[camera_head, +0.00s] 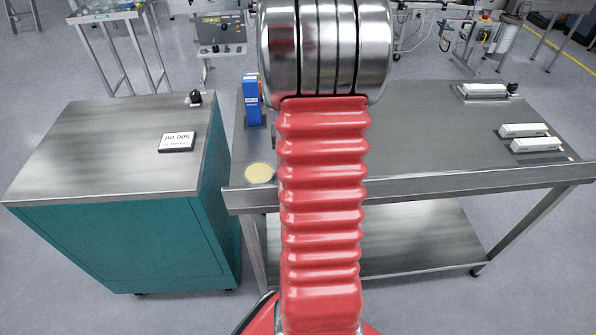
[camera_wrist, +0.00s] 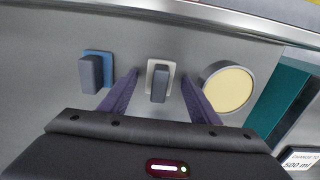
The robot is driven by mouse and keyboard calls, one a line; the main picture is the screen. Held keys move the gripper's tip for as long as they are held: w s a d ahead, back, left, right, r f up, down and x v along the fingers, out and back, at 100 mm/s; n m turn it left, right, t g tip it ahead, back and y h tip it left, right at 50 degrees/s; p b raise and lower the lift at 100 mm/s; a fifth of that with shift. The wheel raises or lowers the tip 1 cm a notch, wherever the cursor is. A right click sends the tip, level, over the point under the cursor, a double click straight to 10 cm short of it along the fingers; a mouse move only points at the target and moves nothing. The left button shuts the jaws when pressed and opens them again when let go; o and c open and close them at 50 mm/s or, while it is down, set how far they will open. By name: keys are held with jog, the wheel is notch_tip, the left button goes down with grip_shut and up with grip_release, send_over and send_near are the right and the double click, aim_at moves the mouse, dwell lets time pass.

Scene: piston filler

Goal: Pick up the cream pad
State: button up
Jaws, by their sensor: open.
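The cream pad (camera_head: 259,172) is a round, pale cream disc with a grey rim. It lies at the left front corner of the steel table in the head view. In the wrist view the cream pad (camera_wrist: 229,90) is just right of the right finger, outside the jaws. My gripper (camera_wrist: 160,77) is open, its two dark fingers spread to either side of a grey block on a white square (camera_wrist: 159,83). I cannot tell how high the fingertips are above the table. In the head view my gripper is hidden behind my red arm.
A grey block on a blue square (camera_wrist: 95,72) is left of the fingers in the wrist view. A blue box (camera_head: 252,100) stands behind the pad on the steel table (camera_head: 430,135). A teal cabinet (camera_head: 120,240) with a "500 ml" sign (camera_head: 177,142) stands left, across a narrow gap.

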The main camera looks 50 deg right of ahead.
dwell(0.3)
jog(key=c, duration=1.1)
jog(key=shift+r, duration=0.15)
jog(key=shift+c, duration=0.2)
notch_tip(320, 180, up, 10)
jog(key=shift+f, duration=0.1)
jog(key=o, duration=0.5)
jog(key=c, duration=0.4)
jog(key=shift+s, duration=0.1)
